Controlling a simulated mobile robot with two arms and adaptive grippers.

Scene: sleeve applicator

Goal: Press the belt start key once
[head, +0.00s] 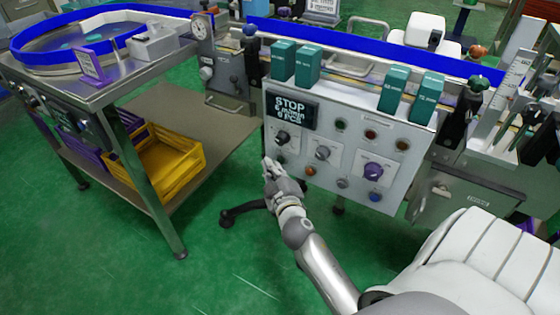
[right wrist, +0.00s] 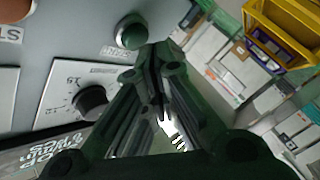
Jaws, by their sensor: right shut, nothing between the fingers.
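The grey control panel (head: 330,185) faces me in the head view, with a display (head: 291,112) reading STOP, 6 m/min and 0 pcs. My right gripper (head: 267,164) is shut and empty at the panel's lower left. Its fingertips also show in the right wrist view (right wrist: 160,62), just beside the green key; I cannot tell whether they touch the panel. My left gripper is out of view.
A black knob (head: 281,138), a grey knob (head: 322,153) and a purple knob (head: 373,171) are on the panel. An orange key (head: 310,171) and a blue key (head: 375,196) sit along its lower edge. A yellow crate (head: 172,170) is on the left stand's shelf.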

